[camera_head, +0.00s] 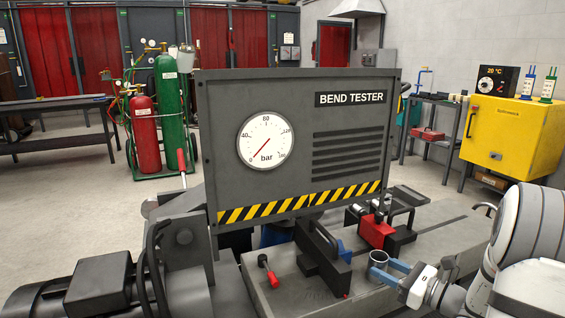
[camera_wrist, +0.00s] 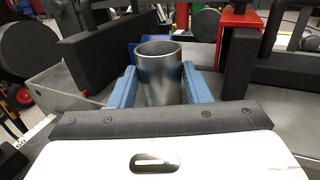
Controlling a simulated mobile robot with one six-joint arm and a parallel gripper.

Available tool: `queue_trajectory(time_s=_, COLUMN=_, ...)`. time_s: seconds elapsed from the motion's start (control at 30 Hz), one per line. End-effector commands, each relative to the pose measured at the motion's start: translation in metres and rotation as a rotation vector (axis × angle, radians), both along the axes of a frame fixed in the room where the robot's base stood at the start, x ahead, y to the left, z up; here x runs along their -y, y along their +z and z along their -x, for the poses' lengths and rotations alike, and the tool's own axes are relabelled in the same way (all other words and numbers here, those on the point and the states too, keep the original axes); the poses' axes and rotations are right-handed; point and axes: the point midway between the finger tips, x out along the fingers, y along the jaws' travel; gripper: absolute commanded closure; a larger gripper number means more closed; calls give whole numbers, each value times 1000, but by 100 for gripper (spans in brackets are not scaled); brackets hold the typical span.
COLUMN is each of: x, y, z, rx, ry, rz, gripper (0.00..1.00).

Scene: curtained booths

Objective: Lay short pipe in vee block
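The short pipe (camera_head: 379,259) is a grey metal tube with an open top, standing upright between the blue fingers of my gripper (camera_head: 390,272). In the wrist view the pipe (camera_wrist: 159,75) fills the space between the two fingers (camera_wrist: 160,85), which close on it from both sides. Its lower end is hidden, so I cannot tell whether it touches the surface below. I cannot pick out the vee block for certain. A red block (camera_head: 376,233) with dark parts beside it stands behind the pipe on the machine bed; short metal cylinders show near it.
The bend tester panel (camera_head: 298,150) rises behind the bed (camera_head: 315,290). A black handled block (camera_head: 322,262) stands left of the pipe, with a red-tipped lever (camera_head: 268,270) farther left. A dark upright block (camera_wrist: 240,62) is close on the right in the wrist view.

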Motion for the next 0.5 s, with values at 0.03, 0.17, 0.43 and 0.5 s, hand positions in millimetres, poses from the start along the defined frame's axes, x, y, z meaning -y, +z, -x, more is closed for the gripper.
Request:
queue_trajectory(time_s=0.03, x=0, y=0, z=0, rx=0, ry=0, rz=0, gripper=63)
queue_trajectory(time_s=0.17, x=0, y=0, z=0, rx=0, ry=0, rz=0, gripper=74)
queue_trajectory(time_s=0.43, x=0, y=6, z=0, rx=1, ry=0, rz=0, gripper=84)
queue_trajectory(time_s=0.5, x=0, y=12, z=0, rx=1, ry=0, rz=0, gripper=84)
